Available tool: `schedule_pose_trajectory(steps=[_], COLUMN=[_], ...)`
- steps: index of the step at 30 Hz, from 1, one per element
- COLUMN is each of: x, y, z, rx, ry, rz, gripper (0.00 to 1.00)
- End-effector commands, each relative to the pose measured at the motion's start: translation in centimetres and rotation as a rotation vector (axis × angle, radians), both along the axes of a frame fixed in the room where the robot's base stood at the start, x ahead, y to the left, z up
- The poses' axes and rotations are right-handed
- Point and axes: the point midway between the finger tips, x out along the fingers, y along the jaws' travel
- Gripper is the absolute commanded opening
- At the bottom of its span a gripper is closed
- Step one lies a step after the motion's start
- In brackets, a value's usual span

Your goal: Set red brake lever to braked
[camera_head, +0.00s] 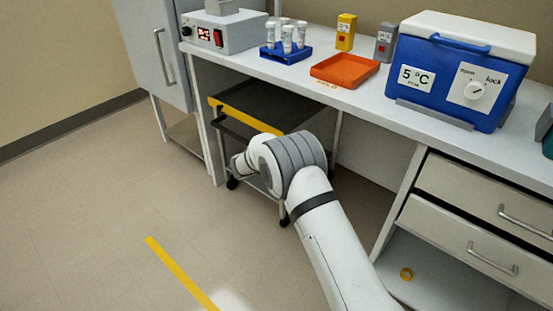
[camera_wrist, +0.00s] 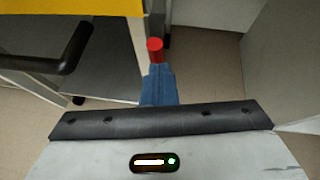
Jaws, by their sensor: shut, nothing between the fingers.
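The red brake lever (camera_wrist: 155,50) shows in the wrist view as a short red cylinder just past the tips of my gripper (camera_wrist: 155,70). The gripper's blue fingers are shut with nothing between them. The red end appears right at the fingertips; I cannot tell whether they touch. The lever's lower part is hidden, so its setting cannot be read. In the head view a dark cart (camera_head: 265,105) with a yellow front edge stands under the bench. My arm covers its near side, and the gripper and lever are hidden there.
A black handle bar (camera_wrist: 75,50) is at left in the wrist view, below a yellow panel (camera_wrist: 70,6). The bench (camera_head: 345,95) above holds a blue cooler (camera_head: 450,110), an orange tray (camera_head: 345,70) and a tube rack (camera_head: 285,52). Floor at left is clear.

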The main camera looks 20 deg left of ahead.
Motion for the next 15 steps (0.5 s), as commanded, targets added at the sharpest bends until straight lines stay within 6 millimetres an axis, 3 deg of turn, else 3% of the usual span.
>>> schedule_pose_trajectory(steps=[15], x=[0.33], y=[0.32], z=[0.76], rx=[0.000], ry=[-0.010], rz=[0.007], gripper=[0.00])
